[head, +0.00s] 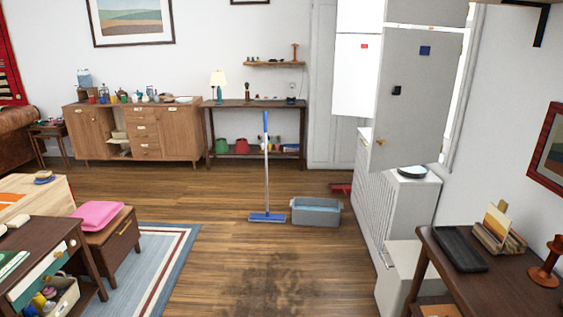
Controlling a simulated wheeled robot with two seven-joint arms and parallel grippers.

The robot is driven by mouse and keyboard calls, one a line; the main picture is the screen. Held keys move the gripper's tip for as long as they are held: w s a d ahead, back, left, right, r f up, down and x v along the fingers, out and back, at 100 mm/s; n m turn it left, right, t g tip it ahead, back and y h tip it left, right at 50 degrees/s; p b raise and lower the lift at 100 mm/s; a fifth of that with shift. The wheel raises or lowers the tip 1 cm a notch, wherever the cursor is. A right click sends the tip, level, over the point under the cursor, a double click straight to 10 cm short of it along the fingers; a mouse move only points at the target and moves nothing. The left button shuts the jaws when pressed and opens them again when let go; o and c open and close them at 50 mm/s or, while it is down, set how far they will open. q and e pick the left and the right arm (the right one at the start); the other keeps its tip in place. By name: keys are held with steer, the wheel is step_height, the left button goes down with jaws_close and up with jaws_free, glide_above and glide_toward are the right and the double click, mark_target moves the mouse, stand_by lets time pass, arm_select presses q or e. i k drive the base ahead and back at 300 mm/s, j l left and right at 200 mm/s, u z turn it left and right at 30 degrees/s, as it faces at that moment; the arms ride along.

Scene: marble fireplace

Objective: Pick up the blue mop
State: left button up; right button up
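The blue mop (266,180) stands upright on the wooden floor in the middle of the head view. It has a blue grip at the top, a pale shaft and a flat blue head (267,217) on the floor. A grey-blue bucket (316,212) stands just right of the mop head. I cannot tell if they touch. Neither of my grippers shows in this view.
A dark dirt patch (268,287) lies on the floor in front of the mop. A striped rug (155,262) and dark desk (45,250) are at left. A white cabinet (405,205) and dark table (490,285) are at right. Floor around the mop is mostly clear.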

mark_target(270, 217)
steer(key=i, duration=4.45)
